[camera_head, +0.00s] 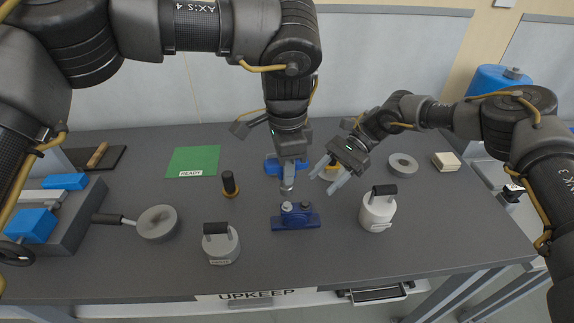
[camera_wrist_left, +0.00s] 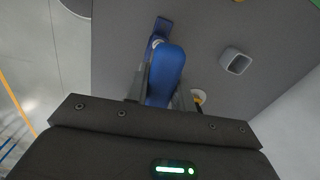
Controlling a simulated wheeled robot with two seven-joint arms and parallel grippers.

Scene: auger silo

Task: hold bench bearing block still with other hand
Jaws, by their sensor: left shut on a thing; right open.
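In the left wrist view the blue handle (camera_wrist_left: 166,75) lies between the fingers, with part of the blue block (camera_wrist_left: 163,26) beyond. My right gripper (camera_head: 324,182) is open and empty, behind and right of the block, apart from it.
A black-handled peg (camera_head: 230,184), a round pan (camera_head: 157,223), a green mat (camera_head: 193,160) and a grey ring (camera_head: 403,165) are around. Bench front edge is close.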

